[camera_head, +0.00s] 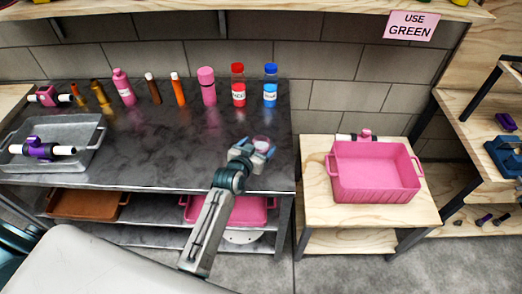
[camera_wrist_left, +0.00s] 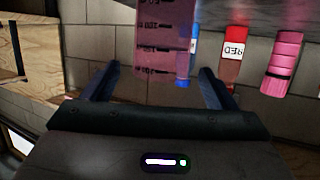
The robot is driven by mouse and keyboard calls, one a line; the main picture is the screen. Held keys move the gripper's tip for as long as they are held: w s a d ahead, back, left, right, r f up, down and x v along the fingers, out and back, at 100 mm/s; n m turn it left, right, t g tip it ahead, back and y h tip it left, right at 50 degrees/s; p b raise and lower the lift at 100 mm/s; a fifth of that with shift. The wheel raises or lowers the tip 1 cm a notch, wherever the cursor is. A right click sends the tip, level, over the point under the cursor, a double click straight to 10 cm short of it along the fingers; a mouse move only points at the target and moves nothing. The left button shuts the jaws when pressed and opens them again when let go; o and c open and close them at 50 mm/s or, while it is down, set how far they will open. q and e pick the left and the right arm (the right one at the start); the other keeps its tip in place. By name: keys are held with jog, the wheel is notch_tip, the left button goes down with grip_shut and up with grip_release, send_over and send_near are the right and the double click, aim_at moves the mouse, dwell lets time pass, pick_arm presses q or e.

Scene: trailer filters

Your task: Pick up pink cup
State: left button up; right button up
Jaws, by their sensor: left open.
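The pink cup (camera_head: 262,142) stands on the dark worktop near its right front edge, partly hidden by my left gripper (camera_head: 253,151) in the head view. In the left wrist view the cup (camera_wrist_left: 165,40) is translucent pink with measuring marks. It lies between and just ahead of the two fingertips of my left gripper (camera_wrist_left: 158,72). The left gripper is open, with a gap showing between each finger and the cup. I cannot tell whether the cup reaches between the fingers. My right gripper is not in view.
A red bottle (camera_head: 238,86), blue bottle (camera_head: 270,86) and pink bottle (camera_head: 207,86) stand behind the cup. A grey tray (camera_head: 88,160) is at the left. A pink bin (camera_head: 375,184) stands on the wooden table at the right. The worktop's middle is clear.

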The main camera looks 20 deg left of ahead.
aim_at(264, 139)
pick_arm(q)
jog(key=shift+w, duration=0.3)
jog(key=p+x, duration=0.1)
jog(key=x, duration=0.1)
jog(key=p+x, duration=0.1)
jog(key=x, duration=0.1)
jog(key=shift+s+a+f, duration=0.1)
jog(key=shift+f, duration=0.15)
jog(key=shift+w+f, duration=0.2)
jog(key=shift+w, duration=0.05)
jog(key=c, duration=1.1)
jog(key=shift+c, duration=0.3)
jog(key=shift+r, duration=0.25)
